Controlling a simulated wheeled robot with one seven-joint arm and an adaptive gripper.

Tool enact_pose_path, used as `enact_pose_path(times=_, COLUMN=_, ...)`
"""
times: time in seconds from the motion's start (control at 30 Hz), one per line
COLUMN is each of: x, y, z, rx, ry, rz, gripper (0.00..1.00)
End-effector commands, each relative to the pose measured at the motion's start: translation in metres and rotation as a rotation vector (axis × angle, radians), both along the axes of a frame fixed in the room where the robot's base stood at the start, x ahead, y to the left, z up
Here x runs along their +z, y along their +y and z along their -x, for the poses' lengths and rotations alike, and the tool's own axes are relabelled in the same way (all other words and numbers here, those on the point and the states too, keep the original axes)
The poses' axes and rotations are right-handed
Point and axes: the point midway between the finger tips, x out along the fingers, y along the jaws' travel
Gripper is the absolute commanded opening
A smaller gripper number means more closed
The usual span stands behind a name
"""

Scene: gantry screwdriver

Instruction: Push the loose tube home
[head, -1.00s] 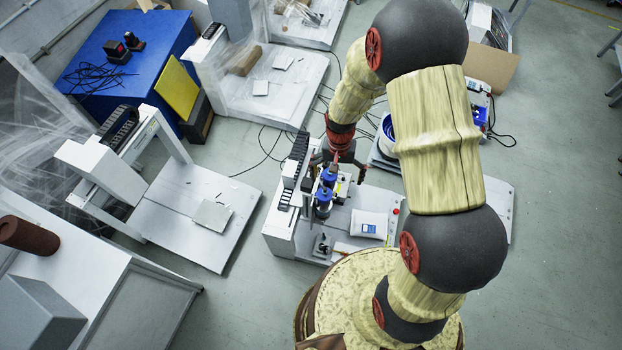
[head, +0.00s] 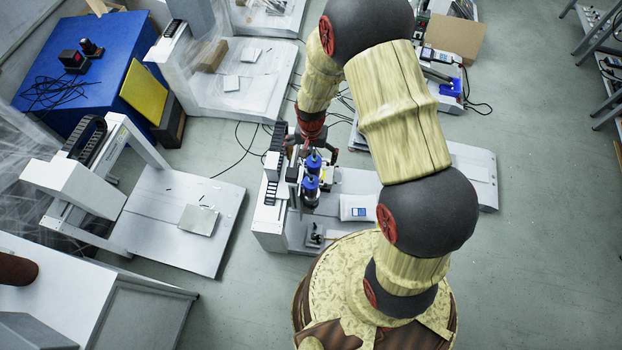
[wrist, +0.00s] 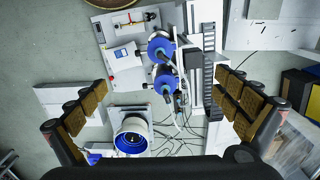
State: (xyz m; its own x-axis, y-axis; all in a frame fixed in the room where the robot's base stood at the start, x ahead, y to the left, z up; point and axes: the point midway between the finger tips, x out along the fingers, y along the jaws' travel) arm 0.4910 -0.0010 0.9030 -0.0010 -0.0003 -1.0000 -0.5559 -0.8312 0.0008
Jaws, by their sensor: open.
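The gantry screwdriver unit has two blue-topped cylinders, an upper one (head: 314,160) and a lower one (head: 311,183). In the wrist view they appear as two blue-rimmed heads, one (wrist: 160,46) above the other (wrist: 164,79), with pale thin tubes running beside them. I cannot tell which tube is loose or where its end sits. My gripper (wrist: 160,82) is open and empty, its padded fingers spread wide to the left and right of the lower head, apart from it. In the head view my gripper (head: 313,140) is small and partly hidden by my arm, over the unit's far end.
A black cable chain (wrist: 208,88) runs along the gantry's white column. A blue-rimmed white bucket (wrist: 131,138) stands near my left finger. A white packet (head: 358,207) lies on the unit's base plate. Another gantry (head: 90,180) stands to the left.

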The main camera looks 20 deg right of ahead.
Motion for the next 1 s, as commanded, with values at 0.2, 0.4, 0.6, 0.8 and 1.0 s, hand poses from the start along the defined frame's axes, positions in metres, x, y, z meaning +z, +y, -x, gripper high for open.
enact_pose_path(times=0.2, x=-0.036, y=0.0, z=0.0, rx=0.0, ry=0.0, rz=0.0, gripper=1.0)
enact_pose_path(times=0.4, x=-0.041, y=0.0, z=0.0, rx=0.0, ry=-0.001, rz=0.001, gripper=1.0)
enact_pose_path(times=0.6, x=-0.04, y=0.0, z=0.0, rx=0.0, ry=-0.001, rz=0.001, gripper=1.0)
enact_pose_path(times=0.8, x=-0.04, y=0.0, z=0.0, rx=0.0, ry=-0.001, rz=0.001, gripper=1.0)
enact_pose_path(times=1.0, x=-0.038, y=0.0, z=0.0, rx=0.0, ry=-0.001, rz=0.0, gripper=1.0)
